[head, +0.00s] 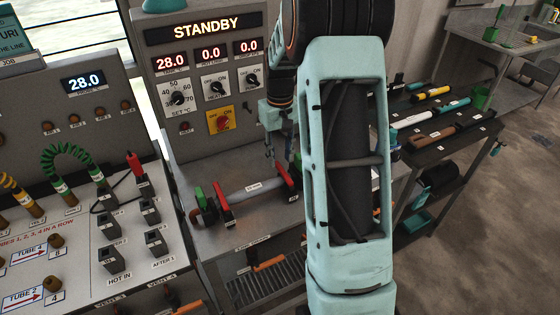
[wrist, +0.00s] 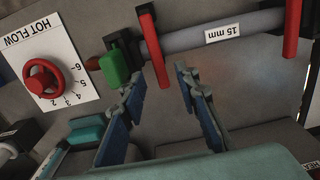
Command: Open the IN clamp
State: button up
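A pale tube (head: 252,188) lies across the metal bench. It has a red clamp lever (head: 224,203) near its left end and another red lever (head: 286,176) near its right end. Their small labels are too blurred to tell which is IN. In the wrist view the tube (wrist: 190,40) bears a "15 mm" label, with a red lever (wrist: 152,48) beside a green block (wrist: 114,68) and another red lever (wrist: 292,30) at right. My gripper (wrist: 161,80) is open and empty, its fingertips around or just short of the first lever's lower end. My gripper (head: 270,152) hangs above the tube in the head view.
A control panel (head: 206,60) reading STANDBY stands behind the bench. The HOT FLOW plate (wrist: 45,70) has a red handwheel (wrist: 45,78). A board with hoses and sockets (head: 110,235) is at left. A dark side table (head: 440,125) at right holds several tools.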

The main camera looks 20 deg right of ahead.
aim_at(280, 167)
jog(key=shift+f, duration=1.5)
jog(key=shift+c, duration=0.3)
grip_shut()
